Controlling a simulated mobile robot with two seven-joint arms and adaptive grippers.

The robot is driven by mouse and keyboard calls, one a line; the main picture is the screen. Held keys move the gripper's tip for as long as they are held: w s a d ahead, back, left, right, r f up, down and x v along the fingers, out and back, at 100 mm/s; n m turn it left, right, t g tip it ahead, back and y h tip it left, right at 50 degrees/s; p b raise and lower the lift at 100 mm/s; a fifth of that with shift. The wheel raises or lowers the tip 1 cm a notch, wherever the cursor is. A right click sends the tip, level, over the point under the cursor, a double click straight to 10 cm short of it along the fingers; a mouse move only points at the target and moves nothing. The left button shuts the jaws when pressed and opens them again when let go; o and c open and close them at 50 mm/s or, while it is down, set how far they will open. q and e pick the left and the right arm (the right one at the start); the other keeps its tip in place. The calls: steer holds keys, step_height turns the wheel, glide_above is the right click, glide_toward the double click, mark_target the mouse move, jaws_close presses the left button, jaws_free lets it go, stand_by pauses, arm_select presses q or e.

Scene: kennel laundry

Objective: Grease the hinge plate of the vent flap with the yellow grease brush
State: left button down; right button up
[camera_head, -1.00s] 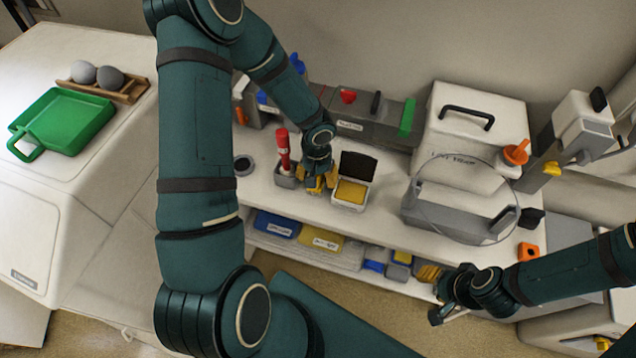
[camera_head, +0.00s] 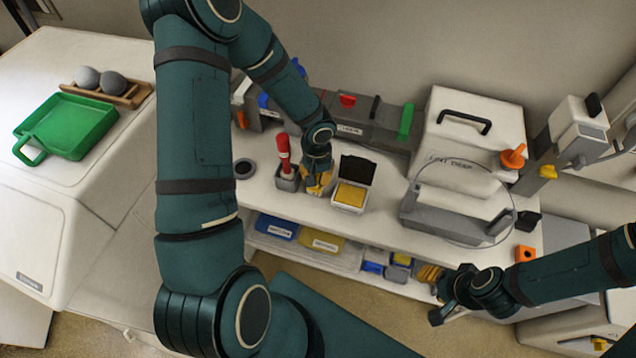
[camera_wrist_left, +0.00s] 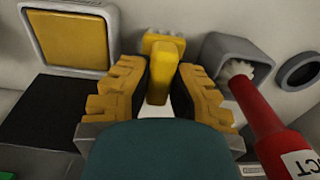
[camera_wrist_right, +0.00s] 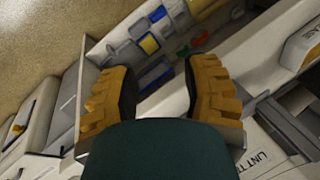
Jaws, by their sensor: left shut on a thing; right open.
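In the left wrist view a yellow brush handle (camera_wrist_left: 160,82) stands between the fingers of my left gripper (camera_wrist_left: 158,88), which is shut on it. In the head view my left gripper (camera_head: 317,188) is low over the white bench, between a red-handled brush (camera_head: 283,155) in a grey holder and an open tin of yellow grease (camera_head: 349,195). My right gripper (camera_wrist_right: 160,85) is open and empty, near the bench's front right edge. I cannot make out the vent flap's hinge plate for certain.
Labelled blue (camera_head: 276,228) and yellow bins lie on the shelf below. A green tray (camera_head: 70,125) sits far left.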

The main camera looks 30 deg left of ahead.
mark_target(351, 194)
arm_select(q)
steer(key=shift+r+p, duration=1.2)
steer(key=shift+r, duration=0.8)
steer(key=d+r+m+b, duration=0.2)
steer(key=d+r+b, duration=0.1)
steer(key=d, duration=0.6)
steer(key=shift+d+r+m, duration=0.15)
steer(key=shift+d+m, duration=0.1)
steer(key=shift+m, duration=0.05)
steer(key=shift+b, duration=0.35)
stand_by(0.7)
steer(key=shift+w+f+b, duration=0.3)
steer(key=shift+f+b, duration=0.3)
steer(key=shift+f, duration=0.1)
steer(key=shift+w+f+b, duration=0.3)
steer(key=shift+f+b, duration=0.25)
steer(key=shift+f, duration=0.2)
steer(key=shift+w+f+b, duration=0.3)
steer(key=shift+f+b, duration=0.3)
steer(key=shift+f, duration=0.1)
